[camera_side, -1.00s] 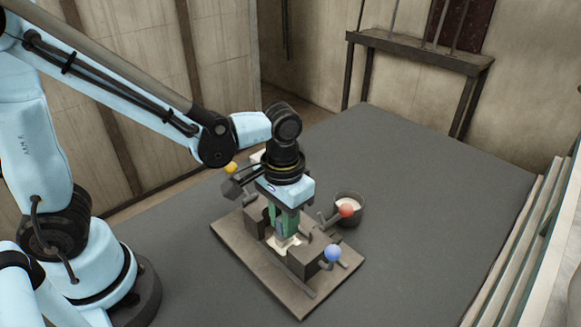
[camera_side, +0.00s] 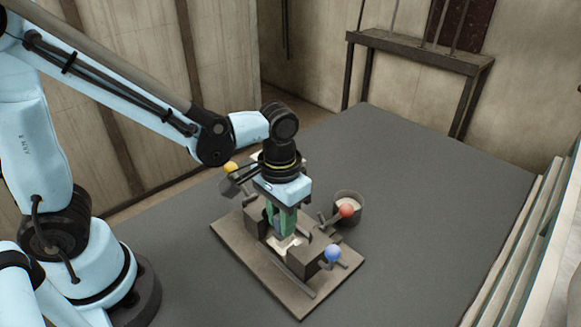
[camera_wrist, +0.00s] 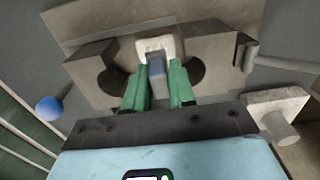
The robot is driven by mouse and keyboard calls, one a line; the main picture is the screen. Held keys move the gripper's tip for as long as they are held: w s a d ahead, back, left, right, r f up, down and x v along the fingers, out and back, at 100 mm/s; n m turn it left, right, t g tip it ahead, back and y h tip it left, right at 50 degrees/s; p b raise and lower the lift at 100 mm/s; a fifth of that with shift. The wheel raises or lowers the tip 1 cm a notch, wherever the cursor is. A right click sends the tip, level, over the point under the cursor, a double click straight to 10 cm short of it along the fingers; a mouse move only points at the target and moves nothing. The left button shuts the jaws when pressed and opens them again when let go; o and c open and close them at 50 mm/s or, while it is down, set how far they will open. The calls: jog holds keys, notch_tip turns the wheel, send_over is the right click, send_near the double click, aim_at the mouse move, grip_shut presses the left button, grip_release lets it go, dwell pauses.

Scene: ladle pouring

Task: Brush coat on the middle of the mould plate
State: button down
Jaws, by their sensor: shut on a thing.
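The mould plate (camera_side: 300,300) is a flat brown plate lying on the grey table, with dark mould blocks (camera_side: 305,262) on it. It also shows in the wrist view (camera_wrist: 215,20), with a block on each side of a middle gap. My gripper (camera_side: 283,228) points down over the middle of the plate. Its green fingers are shut on a brush, whose blue-grey handle (camera_wrist: 157,72) is between them. The brush's cream head (camera_wrist: 158,45) is at the gap between the blocks. A pale patch shows below the fingers in the side view; whether the bristles touch the plate is hidden.
Levers with a blue knob (camera_side: 333,253), a red knob (camera_side: 346,211) and a yellow knob (camera_side: 231,168) stick out around the plate. A dark pot (camera_side: 348,199) with pale contents stands behind it. A pale block with a stub (camera_wrist: 280,108) is at right in the wrist view. The table's right side is clear.

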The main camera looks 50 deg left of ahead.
jog(key=shift+a, duration=0.3)
jog(key=shift+d, duration=1.35)
jog(key=shift+a, duration=1.3)
jog(key=shift+d, duration=0.1)
jog(key=shift+d, duration=0.1)
jog(key=shift+d+f, duration=0.15)
jog(key=shift+d, duration=1.05)
